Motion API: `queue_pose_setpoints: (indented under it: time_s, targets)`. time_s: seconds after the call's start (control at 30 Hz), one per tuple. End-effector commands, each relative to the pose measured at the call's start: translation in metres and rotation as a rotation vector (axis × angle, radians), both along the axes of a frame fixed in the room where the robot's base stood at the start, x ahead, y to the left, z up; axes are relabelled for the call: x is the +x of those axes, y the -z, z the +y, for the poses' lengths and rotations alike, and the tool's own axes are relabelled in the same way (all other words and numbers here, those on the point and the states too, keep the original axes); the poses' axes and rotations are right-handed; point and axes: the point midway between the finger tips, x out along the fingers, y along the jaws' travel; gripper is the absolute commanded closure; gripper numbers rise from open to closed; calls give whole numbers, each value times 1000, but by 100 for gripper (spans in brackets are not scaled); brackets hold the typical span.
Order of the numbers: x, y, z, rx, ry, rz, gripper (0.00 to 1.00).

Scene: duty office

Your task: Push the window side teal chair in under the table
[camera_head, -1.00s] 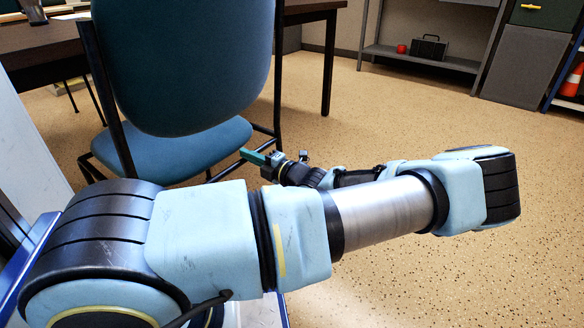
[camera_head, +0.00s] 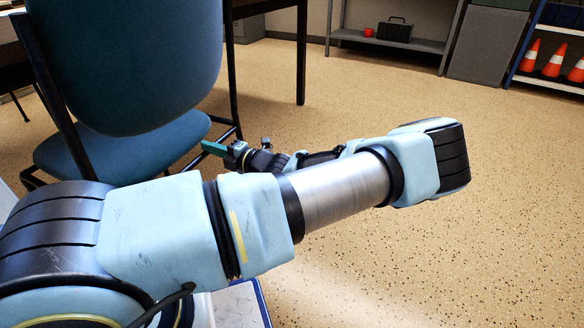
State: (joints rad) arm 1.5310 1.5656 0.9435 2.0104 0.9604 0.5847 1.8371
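A teal chair (camera_head: 125,60) with a dark metal frame stands at the left, close in front of me. Its backrest hides much of the dark table (camera_head: 262,6) behind it. Its seat (camera_head: 160,150) shows below the backrest, partly hidden by my arm. My gripper (camera_head: 212,148) is at the right edge of the seat, its teal fingers pointing left toward the chair. I cannot tell whether the fingers touch the chair, or whether they are open or shut. No window shows in this view.
A table leg (camera_head: 301,50) stands behind the chair to the right. A grey shelf (camera_head: 390,42) with a black toolbox (camera_head: 395,28) and a red item (camera_head: 368,32) is at the back wall. Orange cones (camera_head: 553,60) stand on a rack at the far right. The speckled floor (camera_head: 480,230) at right is clear.

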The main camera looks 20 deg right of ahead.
Motion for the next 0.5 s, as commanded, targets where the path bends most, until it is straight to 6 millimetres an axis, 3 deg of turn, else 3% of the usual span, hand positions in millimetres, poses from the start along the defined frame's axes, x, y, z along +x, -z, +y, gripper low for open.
queue_pose_setpoints:
  time_s: [0.17,0.5]
  targets:
    - [-1,-3,2,3,-6,-4,100]
    - [-34,-4,-31,-1,0,-1,100]
